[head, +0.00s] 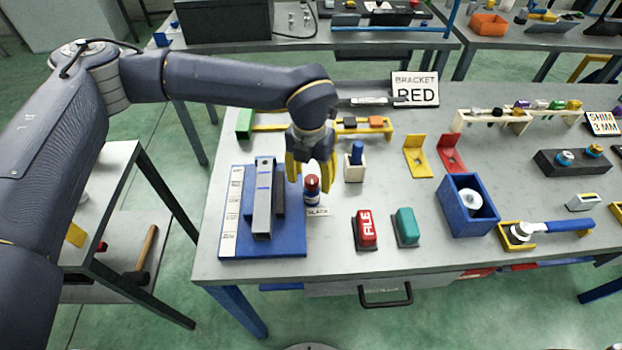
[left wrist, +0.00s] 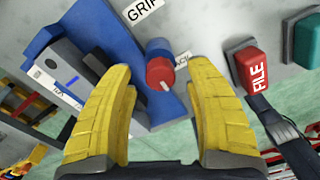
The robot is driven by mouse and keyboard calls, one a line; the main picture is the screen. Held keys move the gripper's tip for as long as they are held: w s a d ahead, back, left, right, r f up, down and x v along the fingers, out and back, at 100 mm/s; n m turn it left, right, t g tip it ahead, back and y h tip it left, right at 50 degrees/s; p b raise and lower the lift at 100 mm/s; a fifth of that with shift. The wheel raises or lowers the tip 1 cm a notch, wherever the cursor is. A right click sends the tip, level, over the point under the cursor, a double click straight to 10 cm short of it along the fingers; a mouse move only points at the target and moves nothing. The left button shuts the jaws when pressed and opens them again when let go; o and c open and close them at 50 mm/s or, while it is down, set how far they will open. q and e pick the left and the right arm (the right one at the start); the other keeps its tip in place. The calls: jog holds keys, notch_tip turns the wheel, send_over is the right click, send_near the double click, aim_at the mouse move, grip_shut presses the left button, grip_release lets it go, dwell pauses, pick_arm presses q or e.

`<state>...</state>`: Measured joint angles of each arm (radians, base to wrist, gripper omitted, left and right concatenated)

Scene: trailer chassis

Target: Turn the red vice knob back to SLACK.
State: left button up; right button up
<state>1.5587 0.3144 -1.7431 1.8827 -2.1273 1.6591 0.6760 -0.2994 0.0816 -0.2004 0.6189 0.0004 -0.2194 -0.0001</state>
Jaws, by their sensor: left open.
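The red vice knob (head: 312,184) stands at the right side of the blue vice base (head: 290,243), beside the grey bar-shaped workpiece (head: 263,205). A SLACK label (head: 318,212) lies just in front of it. In the left wrist view the red knob (left wrist: 160,73) has a white mark and sits on a blue collar, with a GRIP label (left wrist: 141,11) beyond it. My left gripper (head: 311,180) is open above and behind the knob, fingers pointing down. In the left wrist view its yellow fingers (left wrist: 158,95) are spread to either side of the knob, apart from it. My right gripper is not in view.
A red FILE block (head: 367,230) and a teal block (head: 406,227) stand right of the vice. A wooden holder with a blue peg (head: 355,162) stands close right of my left gripper. A blue bin (head: 468,207) is farther right. The front table strip is mostly clear.

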aim_at(310, 179)
pick_arm(q)
notch_tip(310, 179, up, 11)
jog(key=shift+a, duration=0.15)
dwell(0.4)
